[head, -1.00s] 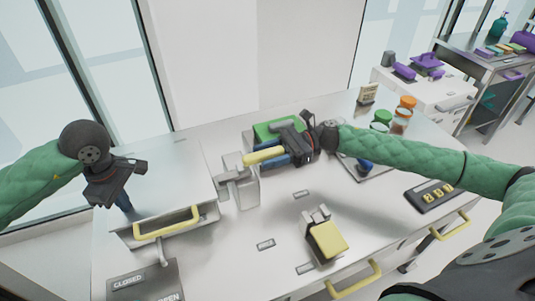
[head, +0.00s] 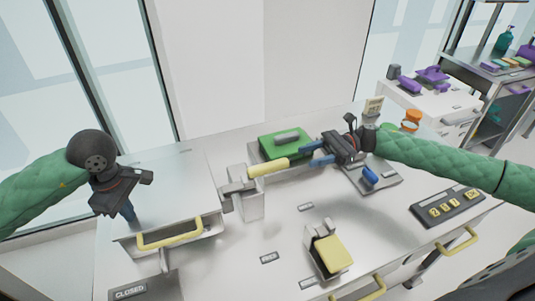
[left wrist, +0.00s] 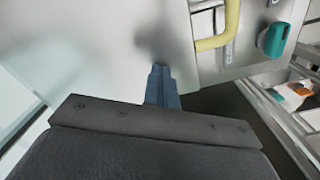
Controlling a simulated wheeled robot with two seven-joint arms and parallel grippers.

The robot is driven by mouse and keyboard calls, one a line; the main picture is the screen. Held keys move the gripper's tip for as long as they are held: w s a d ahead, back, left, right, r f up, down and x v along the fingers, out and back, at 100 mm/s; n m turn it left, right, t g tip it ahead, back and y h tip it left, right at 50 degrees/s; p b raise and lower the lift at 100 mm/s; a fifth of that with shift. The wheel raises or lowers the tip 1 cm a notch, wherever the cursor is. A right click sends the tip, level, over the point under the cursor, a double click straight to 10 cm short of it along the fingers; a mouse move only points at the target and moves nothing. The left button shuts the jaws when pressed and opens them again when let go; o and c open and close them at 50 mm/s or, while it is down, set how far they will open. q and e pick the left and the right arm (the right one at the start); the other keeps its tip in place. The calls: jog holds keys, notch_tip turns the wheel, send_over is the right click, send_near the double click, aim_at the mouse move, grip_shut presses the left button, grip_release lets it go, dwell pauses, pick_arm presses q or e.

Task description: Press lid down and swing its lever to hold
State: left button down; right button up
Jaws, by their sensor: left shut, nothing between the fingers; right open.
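A green lid (head: 298,138) with a grey grip on top sits on the bench at the back middle. A lever with a yellow handle (head: 268,167) runs from a grey clamp block (head: 245,198) toward the lid's front edge. My right gripper (head: 315,153) is open, just right of the lever's end and the lid, with nothing seen between its blue fingers. My left gripper (head: 128,212) is shut and empty over the left part of the bench, well away from the lid. Its blue fingers also show together in the left wrist view (left wrist: 162,88).
A second yellow-topped device (head: 330,253) stands at the front middle. A drawer with a yellow handle (head: 170,233) is at the front left. A grey plate with a blue part (head: 370,177), an orange-capped jar (head: 411,118) and a button panel (head: 447,207) are at right.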

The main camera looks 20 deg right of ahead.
pick_arm(q)
jog(key=shift+s+f, duration=0.1)
jog(key=shift+f, duration=0.05)
jog(key=shift+r, duration=3.6)
jog(key=shift+r, duration=0.15)
notch_tip(320, 180, up, 8)
jog(key=b, duration=0.2)
jog(key=shift+f, duration=0.2)
